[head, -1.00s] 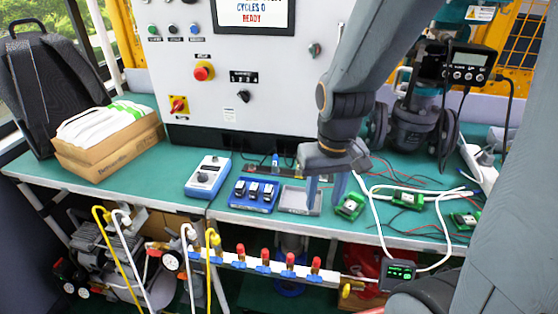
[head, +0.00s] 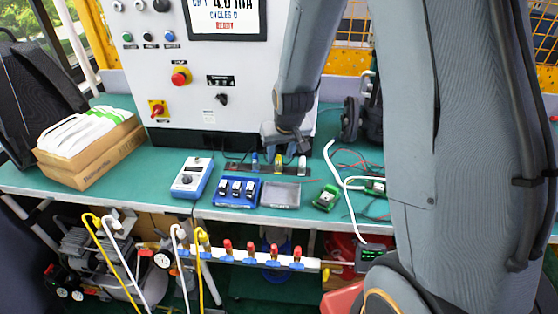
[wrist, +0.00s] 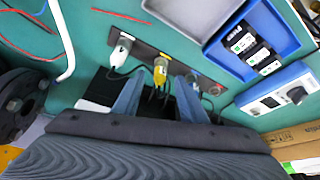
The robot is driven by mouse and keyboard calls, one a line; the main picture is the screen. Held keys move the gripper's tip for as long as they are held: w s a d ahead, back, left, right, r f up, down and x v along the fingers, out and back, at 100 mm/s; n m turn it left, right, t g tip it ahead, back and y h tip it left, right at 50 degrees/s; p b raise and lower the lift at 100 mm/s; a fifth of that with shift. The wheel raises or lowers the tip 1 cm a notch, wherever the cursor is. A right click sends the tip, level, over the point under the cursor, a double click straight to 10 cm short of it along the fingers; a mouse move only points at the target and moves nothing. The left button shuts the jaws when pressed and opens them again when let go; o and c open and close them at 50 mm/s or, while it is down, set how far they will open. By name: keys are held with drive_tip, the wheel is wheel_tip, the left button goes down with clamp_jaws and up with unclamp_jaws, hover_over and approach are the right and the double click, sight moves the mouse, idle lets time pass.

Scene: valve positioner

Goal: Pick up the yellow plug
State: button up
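The yellow plug (head: 278,163) stands in a dark strip at the back of the green bench, between a blue plug (head: 254,162) and a white plug (head: 302,165). In the wrist view the yellow plug (wrist: 160,70) lies between my two fingertips, with its dark cable running back between the fingers. My gripper (wrist: 160,80) is open, one blue-grey finger on each side of the plug, with a gap visible on both sides. In the head view my gripper (head: 278,152) is above and around the plug, and its fingertips are hard to make out.
The white plug (wrist: 121,50) is close beside my left finger in the wrist view. A grey tray (head: 281,195), a blue tray with dark modules (head: 236,203) and a blue-white meter (head: 192,178) lie in front. The control cabinet (head: 222,85) stands close behind.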

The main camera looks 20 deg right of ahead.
sight(279, 158)
drive_tip(key=shift+p+x, duration=0.3)
drive_tip(key=shift+x, duration=1.25)
clamp_jaws()
drive_tip(key=shift+r, duration=0.1)
